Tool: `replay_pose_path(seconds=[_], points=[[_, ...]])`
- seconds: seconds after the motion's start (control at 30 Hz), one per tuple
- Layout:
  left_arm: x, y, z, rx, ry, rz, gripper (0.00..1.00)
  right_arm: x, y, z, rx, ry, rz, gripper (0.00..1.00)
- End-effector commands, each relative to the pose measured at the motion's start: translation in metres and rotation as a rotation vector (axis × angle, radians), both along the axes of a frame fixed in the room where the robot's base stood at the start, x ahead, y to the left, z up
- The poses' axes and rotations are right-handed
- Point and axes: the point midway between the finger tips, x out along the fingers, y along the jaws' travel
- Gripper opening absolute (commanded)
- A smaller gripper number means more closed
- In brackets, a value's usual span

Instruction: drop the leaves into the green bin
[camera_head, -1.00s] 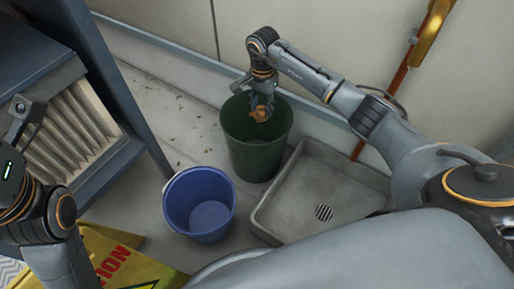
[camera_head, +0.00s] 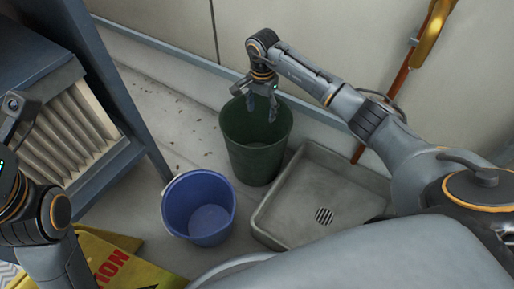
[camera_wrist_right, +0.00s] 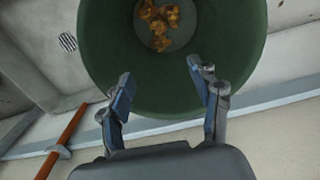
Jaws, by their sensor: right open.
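The green bin (camera_head: 256,150) stands on the floor against the wall, upright. My right gripper (camera_head: 262,104) is over its mouth, pointing down, with its fingers apart and nothing between them. In the right wrist view the open fingers (camera_wrist_right: 160,85) reach over the near side of the bin (camera_wrist_right: 105,50). The brown-orange leaves (camera_wrist_right: 158,22) lie at the bottom of the bin, in several clumps. The head view does not show them. My left arm is at the left edge; its gripper's fingers cannot be made out.
A blue bucket (camera_head: 198,206) stands left of the green bin, and a grey drain basin (camera_head: 318,196) stands to its right. A yellow caution sign (camera_head: 120,258) lies at the lower left. A metal unit with a pleated filter (camera_head: 68,135) is at the left.

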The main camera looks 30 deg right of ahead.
Motion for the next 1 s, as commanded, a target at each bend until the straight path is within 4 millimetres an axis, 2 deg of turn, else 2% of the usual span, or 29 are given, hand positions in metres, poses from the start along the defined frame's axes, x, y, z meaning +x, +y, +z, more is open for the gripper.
replay_pose_path(seconds=[0.3,0.5,0.7,1.0], points=[[0.000,0.000,0.000,0.000,-0.001,0.000,0.50,0.001,-0.001,0.066,-0.001,-0.004,0.000,0.63],[0.000,0.000,0.000,0.000,-0.001,0.000,0.50,0.001,0.000,0.098,-0.001,-0.002,0.000,0.63],[0.000,0.000,0.000,0.000,-0.001,0.000,0.50,0.000,0.000,0.111,0.000,0.002,0.000,0.63],[0.000,0.000,0.000,0.000,-0.001,0.000,0.50,0.000,0.000,0.111,0.000,0.001,0.000,0.63]])
